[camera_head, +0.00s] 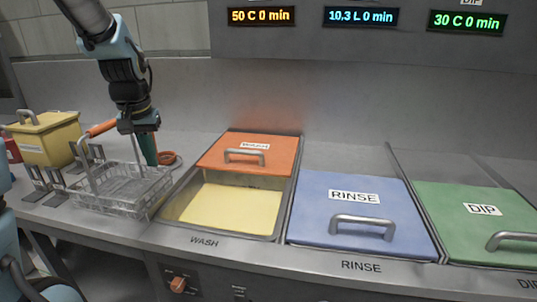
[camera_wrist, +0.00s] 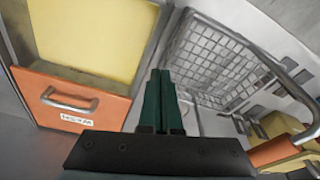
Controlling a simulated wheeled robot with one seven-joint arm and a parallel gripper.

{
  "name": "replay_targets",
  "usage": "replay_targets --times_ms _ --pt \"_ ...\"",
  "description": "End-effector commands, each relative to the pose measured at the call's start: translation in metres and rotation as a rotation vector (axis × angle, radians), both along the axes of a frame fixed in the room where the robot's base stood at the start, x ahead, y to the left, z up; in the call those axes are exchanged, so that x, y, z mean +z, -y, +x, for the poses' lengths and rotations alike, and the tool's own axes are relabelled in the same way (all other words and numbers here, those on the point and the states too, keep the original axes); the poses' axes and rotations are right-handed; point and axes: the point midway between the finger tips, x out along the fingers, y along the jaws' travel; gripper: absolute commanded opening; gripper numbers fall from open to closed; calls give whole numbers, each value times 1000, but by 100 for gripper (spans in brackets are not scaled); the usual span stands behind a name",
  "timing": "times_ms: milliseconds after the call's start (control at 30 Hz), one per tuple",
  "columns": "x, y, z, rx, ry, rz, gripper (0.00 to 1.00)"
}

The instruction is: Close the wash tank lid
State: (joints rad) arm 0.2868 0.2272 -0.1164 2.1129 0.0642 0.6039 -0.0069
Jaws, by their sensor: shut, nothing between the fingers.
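The wash tank (camera_head: 287,205) stands in the counter with its orange lid (camera_head: 270,165) lying over the back part. Yellow liquid (camera_head: 226,208) shows in the uncovered front part. The lid carries a metal handle (camera_head: 245,152) and a label. In the wrist view the orange lid (camera_wrist: 112,112) with its handle (camera_wrist: 70,101) is at the left, and the yellow liquid (camera_wrist: 95,30) is above it. My gripper (camera_head: 152,160) points down, left of the lid and behind the wire basket. Its green fingers (camera_wrist: 161,78) are shut and empty, apart from the lid handle.
A wire basket (camera_head: 125,190) with an orange-gripped handle (camera_head: 102,128) stands left of the tank, close to my gripper. A yellow bin (camera_head: 47,140) is farther left. The blue rinse lid (camera_head: 350,195) and green dip lid (camera_head: 480,215) lie to the right. A grey wall rises behind.

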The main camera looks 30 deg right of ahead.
Motion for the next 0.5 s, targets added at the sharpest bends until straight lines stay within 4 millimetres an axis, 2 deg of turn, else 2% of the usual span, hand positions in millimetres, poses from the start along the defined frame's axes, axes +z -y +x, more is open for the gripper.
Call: replay_targets --times_ms 167,267,367,400,500 --pt "-1 61 26 -108 22 -9 0" --pt "0 106 38 -183 35 -18 0" --pt "1 167 47 -275 52 -34 0" --pt "2 195 49 -315 61 -43 0" --pt "6 257 47 -402 75 -65 0"
